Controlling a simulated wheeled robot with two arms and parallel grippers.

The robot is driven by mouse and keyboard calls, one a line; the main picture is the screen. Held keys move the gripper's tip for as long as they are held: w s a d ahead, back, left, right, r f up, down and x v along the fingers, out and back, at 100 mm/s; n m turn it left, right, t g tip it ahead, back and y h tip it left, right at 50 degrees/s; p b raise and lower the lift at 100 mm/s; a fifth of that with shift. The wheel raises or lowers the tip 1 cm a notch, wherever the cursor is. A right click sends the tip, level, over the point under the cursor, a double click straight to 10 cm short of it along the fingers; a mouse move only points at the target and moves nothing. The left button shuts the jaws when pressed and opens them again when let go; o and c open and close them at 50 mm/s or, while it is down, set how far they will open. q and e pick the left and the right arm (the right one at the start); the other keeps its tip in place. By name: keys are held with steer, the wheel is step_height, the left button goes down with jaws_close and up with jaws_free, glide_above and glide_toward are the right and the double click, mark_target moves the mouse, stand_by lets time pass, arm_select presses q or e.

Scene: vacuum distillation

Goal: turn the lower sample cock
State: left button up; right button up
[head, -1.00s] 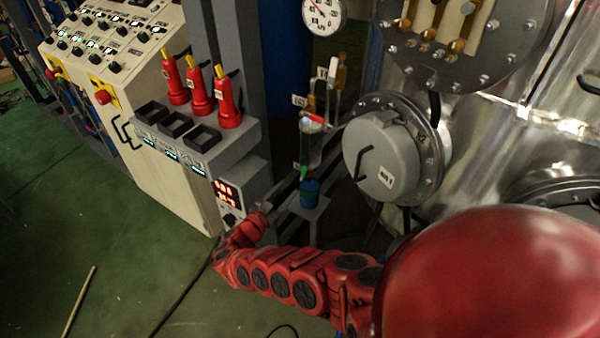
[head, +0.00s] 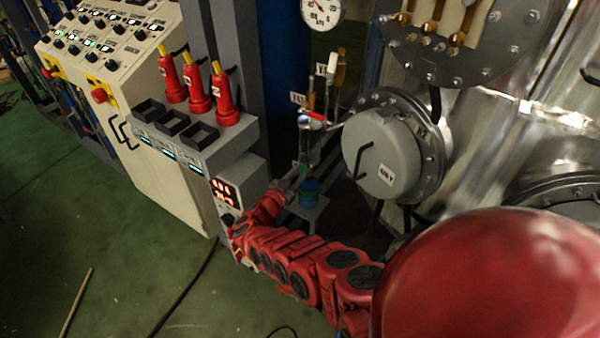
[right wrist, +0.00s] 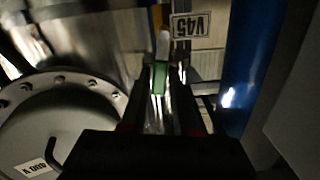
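The lower sample cock has a green handle (head: 303,168), low on the glass sample tube (head: 310,145) and just above a blue cup. It also shows in the right wrist view as a green piece (right wrist: 160,79) between my fingertips. My right gripper (head: 294,180) reaches in from below left, close to the green handle. In the right wrist view its two fingers (right wrist: 162,92) stand apart, one on each side of the green handle; firm contact is not clear. The upper cock has a red handle (head: 314,115). My left gripper is not in view.
A blue cup (head: 309,190) stands on a small shelf below the cock. The grey flanged cover (head: 385,150) is close on the right. A grey box with a red display (head: 224,191) and red bottles (head: 197,85) are on the left. A V45 tag (right wrist: 182,27) hangs above the handle.

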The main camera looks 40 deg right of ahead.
jaws_close()
stand_by(1.1)
